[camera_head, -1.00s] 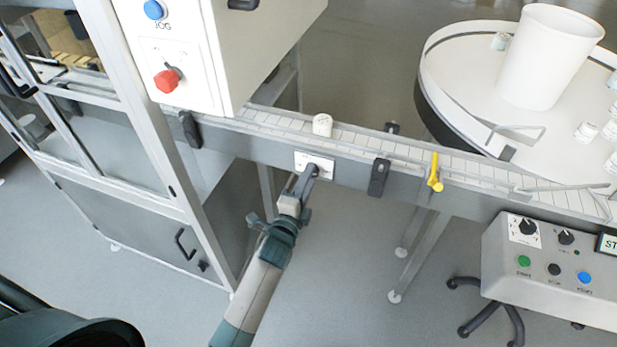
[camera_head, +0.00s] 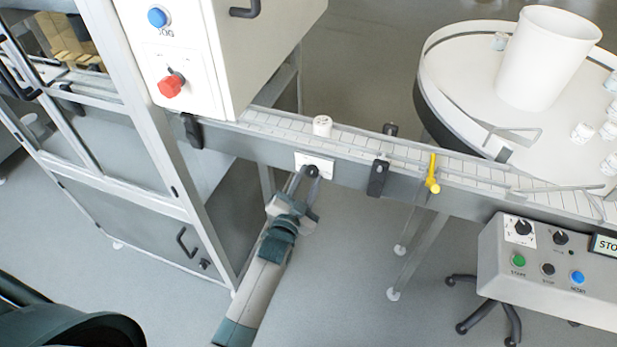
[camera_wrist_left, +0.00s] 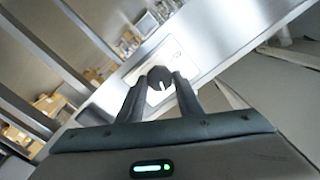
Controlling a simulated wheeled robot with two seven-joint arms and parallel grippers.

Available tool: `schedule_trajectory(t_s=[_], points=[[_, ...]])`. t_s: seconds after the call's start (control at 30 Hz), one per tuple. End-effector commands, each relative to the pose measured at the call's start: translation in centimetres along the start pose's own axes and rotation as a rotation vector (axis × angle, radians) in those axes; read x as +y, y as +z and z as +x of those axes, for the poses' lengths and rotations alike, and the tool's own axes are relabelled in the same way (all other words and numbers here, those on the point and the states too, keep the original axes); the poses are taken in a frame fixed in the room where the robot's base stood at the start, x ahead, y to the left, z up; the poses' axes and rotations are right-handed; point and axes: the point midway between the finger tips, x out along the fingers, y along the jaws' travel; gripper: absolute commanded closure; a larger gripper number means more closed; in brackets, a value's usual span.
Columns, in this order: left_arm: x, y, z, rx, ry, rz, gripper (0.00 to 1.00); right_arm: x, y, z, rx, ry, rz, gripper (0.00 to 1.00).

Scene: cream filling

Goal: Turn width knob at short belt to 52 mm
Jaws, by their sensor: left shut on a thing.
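The width knob (camera_head: 312,171) is a small dark round knob on a white plate (camera_head: 326,159) on the side of the short belt (camera_head: 285,127). My left gripper (camera_head: 306,176) is at the knob, with one finger on each side of it. In the left wrist view the knob (camera_wrist_left: 159,78) shows a white pointer line and sits between the fingertips of the left gripper (camera_wrist_left: 158,85), which is shut on it. The scale marks on the plate are too small to read. My right gripper is not in view.
A white jar (camera_head: 322,126) stands on the belt above the knob. A control box (camera_head: 545,262) and a round table (camera_head: 470,95) stand further right.

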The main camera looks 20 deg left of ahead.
Motion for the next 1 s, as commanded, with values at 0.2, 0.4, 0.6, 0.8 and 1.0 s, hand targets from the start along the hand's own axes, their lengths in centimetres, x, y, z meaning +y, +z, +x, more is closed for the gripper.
schedule_trajectory(t_s=[0.2, 0.4, 0.6, 0.8, 1.0], points=[[-0.02, 0.03, -0.04, -0.002, 0.001, -0.204, 0.90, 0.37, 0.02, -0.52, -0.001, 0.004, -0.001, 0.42], [0.00, 0.06, -0.04, -0.003, 0.001, -0.389, 0.90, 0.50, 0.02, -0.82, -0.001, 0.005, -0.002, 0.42], [0.03, 0.10, -0.05, -0.003, 0.001, -0.540, 0.90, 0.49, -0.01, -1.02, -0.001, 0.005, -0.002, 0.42], [0.04, 0.12, -0.06, -0.003, 0.001, -0.636, 0.90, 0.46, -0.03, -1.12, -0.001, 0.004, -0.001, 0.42], [0.06, 0.13, -0.06, -0.003, 0.001, -0.675, 0.90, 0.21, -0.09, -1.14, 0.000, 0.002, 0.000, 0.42]])
